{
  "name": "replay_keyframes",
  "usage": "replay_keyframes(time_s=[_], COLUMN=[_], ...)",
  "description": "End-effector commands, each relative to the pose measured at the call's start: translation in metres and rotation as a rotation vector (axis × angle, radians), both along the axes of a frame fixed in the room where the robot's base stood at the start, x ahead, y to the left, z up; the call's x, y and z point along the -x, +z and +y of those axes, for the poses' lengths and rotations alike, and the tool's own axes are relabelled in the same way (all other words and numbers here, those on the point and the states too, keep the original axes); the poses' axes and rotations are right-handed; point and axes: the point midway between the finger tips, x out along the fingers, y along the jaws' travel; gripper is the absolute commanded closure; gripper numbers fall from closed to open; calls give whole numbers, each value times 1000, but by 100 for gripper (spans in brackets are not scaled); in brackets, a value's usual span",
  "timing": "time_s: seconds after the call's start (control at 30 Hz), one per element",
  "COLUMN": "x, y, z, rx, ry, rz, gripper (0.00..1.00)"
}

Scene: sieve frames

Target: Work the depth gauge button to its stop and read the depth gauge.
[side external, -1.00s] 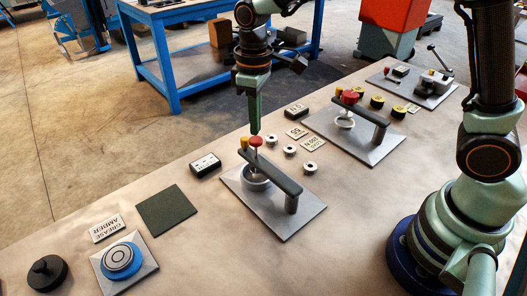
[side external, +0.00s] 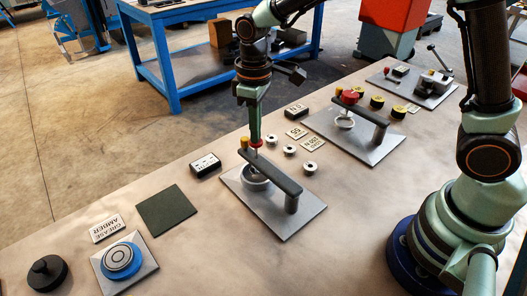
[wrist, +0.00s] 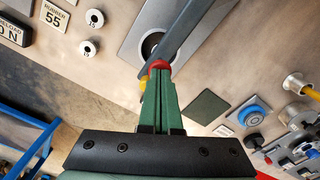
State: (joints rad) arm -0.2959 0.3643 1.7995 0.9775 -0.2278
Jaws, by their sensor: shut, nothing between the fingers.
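A red button (side external: 258,145) stands at the far end of a dark grey bar (side external: 272,172) over a metal plate (side external: 303,212). A yellow knob (side external: 244,142) is just left of it. My gripper (side external: 256,138) points down, shut and empty, with its green fingertips at the red button's top, seemingly touching it. In the wrist view the red button (wrist: 160,65) shows just beyond the fingertips (wrist: 159,73), partly hidden by them. A round pale cup (side external: 254,180) sits under the bar. A small black box with a white face (side external: 205,164) lies to the left; its reading is illegible.
A second plate (side external: 370,145) with a similar bar and red knob stands farther right. A dark green mat (side external: 167,210) and a blue round fixture (side external: 122,260) are at left.

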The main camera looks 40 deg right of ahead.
Motion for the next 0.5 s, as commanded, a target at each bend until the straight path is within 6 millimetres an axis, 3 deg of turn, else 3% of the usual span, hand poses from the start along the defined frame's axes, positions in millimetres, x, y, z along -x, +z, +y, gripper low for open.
replay_keyframes(time_s=[0.5], x=[0], y=[-9], z=[0], rx=[1], ry=[0], rz=[2], gripper=[100])
